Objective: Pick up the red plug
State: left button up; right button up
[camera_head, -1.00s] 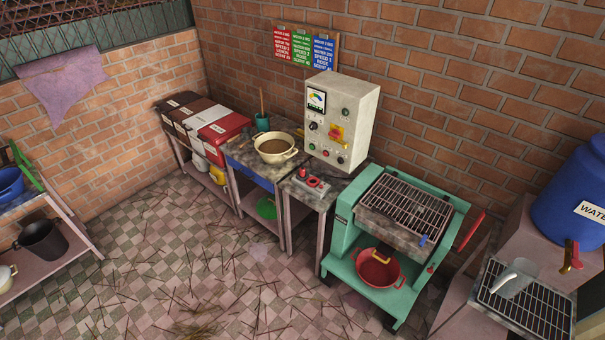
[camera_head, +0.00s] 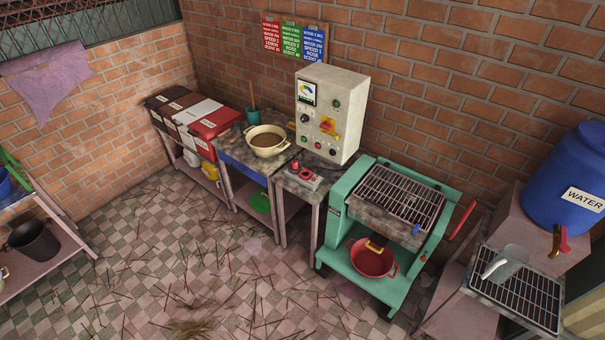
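A small grey block with red parts (camera_head: 306,175) lies on the small table between the pot table and the green machine. The red part on it looks like the red plug, but it is too small to tell its exact shape or whether it sits in the block. Neither of my grippers is in view.
A grey control box (camera_head: 331,112) stands behind the block. The green machine (camera_head: 349,226) with a wire rack is to the right, with a red pot (camera_head: 372,262) on its lower shelf. A beige pot (camera_head: 267,141) is to the left. The tiled floor (camera_head: 165,260) in front holds scattered sticks.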

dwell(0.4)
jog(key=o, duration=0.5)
